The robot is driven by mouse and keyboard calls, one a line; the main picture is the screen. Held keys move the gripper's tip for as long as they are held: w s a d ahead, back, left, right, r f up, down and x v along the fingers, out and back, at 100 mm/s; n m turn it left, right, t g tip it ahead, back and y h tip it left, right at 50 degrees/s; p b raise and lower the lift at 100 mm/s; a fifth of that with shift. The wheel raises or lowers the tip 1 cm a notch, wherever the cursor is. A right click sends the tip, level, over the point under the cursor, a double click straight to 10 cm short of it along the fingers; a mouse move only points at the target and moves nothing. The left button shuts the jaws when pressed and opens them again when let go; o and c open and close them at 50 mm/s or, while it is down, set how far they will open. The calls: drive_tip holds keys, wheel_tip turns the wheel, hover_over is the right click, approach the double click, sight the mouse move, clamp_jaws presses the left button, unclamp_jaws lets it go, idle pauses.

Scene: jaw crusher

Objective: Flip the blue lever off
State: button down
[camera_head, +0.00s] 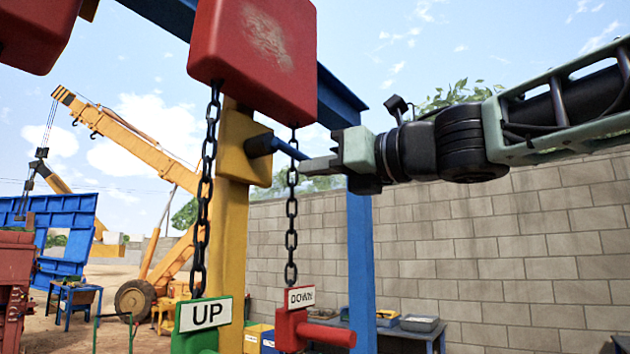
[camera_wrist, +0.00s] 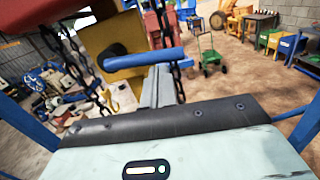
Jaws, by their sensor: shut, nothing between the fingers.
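The blue lever (camera_head: 287,148) sticks out of a yellow box (camera_head: 236,145) on the yellow post and slants down to the right in the head view. In the wrist view the blue lever (camera_wrist: 145,59) runs across, just past my fingertips. My gripper (camera_head: 306,167) is shut and empty, coming in from the right. Its tips sit just below the lever's free end in the head view. In the wrist view my gripper (camera_wrist: 160,72) points at the lever's underside. I cannot tell whether they touch.
Two chains (camera_head: 291,215) hang from the red block (camera_head: 255,55); one passes close to my fingertips. They carry an UP sign (camera_head: 204,314) and a DOWN sign (camera_head: 300,297). A blue post (camera_head: 360,260) stands behind my gripper. A block wall (camera_head: 520,240) is at the back.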

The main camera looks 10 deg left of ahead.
drive_tip(key=shift+w+r+n, duration=0.1)
drive_tip(key=shift+r+n, duration=0.15)
drive_tip(key=shift+n, duration=0.15)
drive_tip(key=shift+r, duration=0.1)
idle(0.3)
wheel_tip(320, 180, down, 5)
drive_tip(key=b, duration=0.5)
drive_tip(key=b+v, duration=0.2)
drive_tip(key=v, duration=0.8)
drive_tip(key=shift+d+r+b, duration=0.4)
drive_tip(key=shift+r, duration=0.15)
